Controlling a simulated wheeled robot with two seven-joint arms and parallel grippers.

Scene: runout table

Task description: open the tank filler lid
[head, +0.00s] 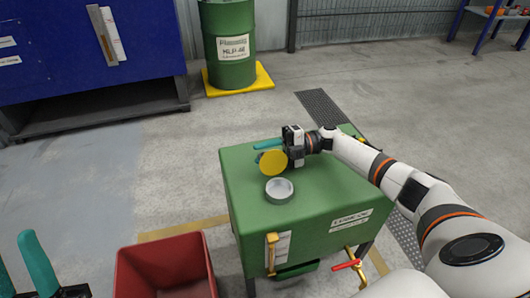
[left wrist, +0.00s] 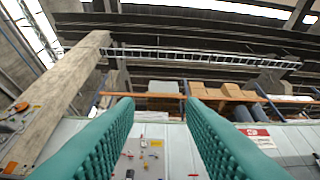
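The green tank (head: 330,200) stands in the middle of the head view. Its filler neck is a grey ring (head: 280,190) on the top, uncovered. The yellow lid (head: 272,163) stands up on edge at the far side of the neck, its round face toward me. My right gripper (head: 262,150) is just behind the lid, its teal fingers apart and partly hidden by it; I cannot tell whether they touch it. My left gripper (head: 22,268) is far from the tank at the lower left; the left wrist view shows its fingers (left wrist: 160,130) spread and empty.
A red bin (head: 165,268) stands left of the tank. A sight gauge (head: 278,250) and a red-handled tap (head: 348,264) are on the tank's front. A green drum (head: 229,45) and a blue cabinet (head: 60,50) stand behind.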

